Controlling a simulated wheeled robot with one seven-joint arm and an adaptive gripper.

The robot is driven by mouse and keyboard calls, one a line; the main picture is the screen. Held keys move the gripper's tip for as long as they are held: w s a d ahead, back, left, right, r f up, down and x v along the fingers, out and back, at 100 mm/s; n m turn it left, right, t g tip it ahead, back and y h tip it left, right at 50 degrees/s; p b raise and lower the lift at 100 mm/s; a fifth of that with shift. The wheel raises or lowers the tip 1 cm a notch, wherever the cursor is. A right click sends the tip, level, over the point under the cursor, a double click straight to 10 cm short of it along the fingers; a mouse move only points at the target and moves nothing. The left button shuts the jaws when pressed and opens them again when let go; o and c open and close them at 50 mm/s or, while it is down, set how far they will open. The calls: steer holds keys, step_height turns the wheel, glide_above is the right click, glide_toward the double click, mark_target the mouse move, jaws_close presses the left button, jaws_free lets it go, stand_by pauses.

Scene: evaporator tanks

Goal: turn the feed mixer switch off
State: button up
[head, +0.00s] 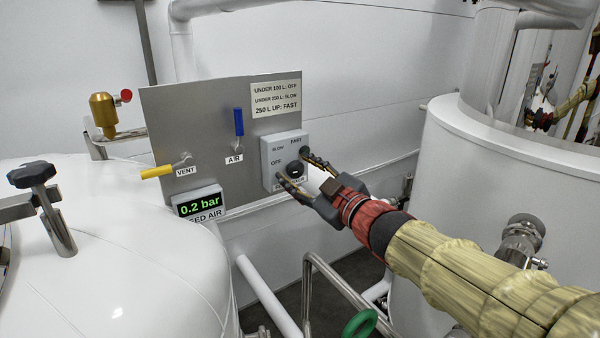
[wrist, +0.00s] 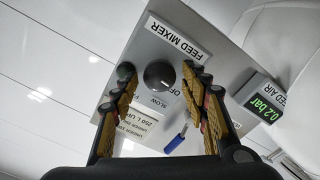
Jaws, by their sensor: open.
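The feed mixer switch is a grey box (head: 270,155) on a metal panel, marked OFF, SLOW and FAST. Its round black knob (head: 296,168) also shows in the wrist view (wrist: 158,75), where the box's FEED MIXER label (wrist: 175,38) appears upside down. I cannot tell surely which mark the knob points to. My gripper (head: 293,166) is open in front of the box. In the wrist view, its two fingers (wrist: 159,72) stand on either side of the knob, with a gap on both sides. Whether the fingertips touch the box face is unclear.
The panel (head: 200,110) also carries a blue AIR lever (head: 239,122), a yellow VENT lever (head: 157,172) and a sign (head: 275,97). A 0.2 bar display (head: 197,203) sits below. White tanks stand left (head: 130,270) and right (head: 460,190); a bent rail (head: 340,285) runs below my arm.

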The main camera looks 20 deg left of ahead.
steer(key=shift+o, duration=0.2)
steer(key=shift+f, duration=0.1)
steer(key=v, duration=1.2)
